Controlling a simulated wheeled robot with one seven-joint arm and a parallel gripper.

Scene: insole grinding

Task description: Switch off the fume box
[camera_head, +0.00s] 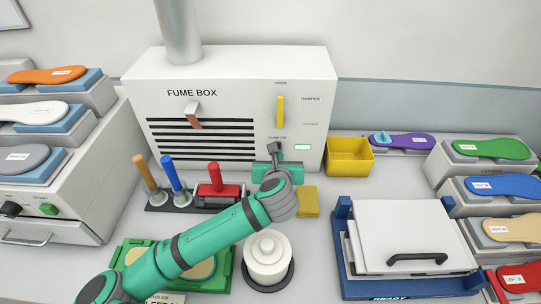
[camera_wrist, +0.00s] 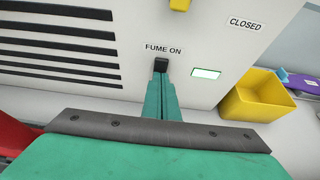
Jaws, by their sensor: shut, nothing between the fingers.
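The fume box (camera_head: 235,85) is a white cabinet with a duct on top and dark vent slots. On its front, a small dark switch (camera_wrist: 160,65) sits below the "FUME ON" label in the wrist view. A lit green indicator (camera_wrist: 206,73) is to the right of the switch. My gripper (camera_wrist: 162,78) is shut and empty, its green fingertips right at the switch from below; I cannot tell whether they touch it. In the head view my gripper (camera_head: 275,155) is in front of the panel and partly covers the switch area.
A yellow damper handle (camera_head: 280,111) is above the switch. A yellow bin (camera_head: 349,156) stands to the right. Tools with orange, blue and red handles (camera_head: 215,188) stand to the left. A white round pot (camera_head: 267,255) and a white lidded press (camera_head: 405,235) are nearer.

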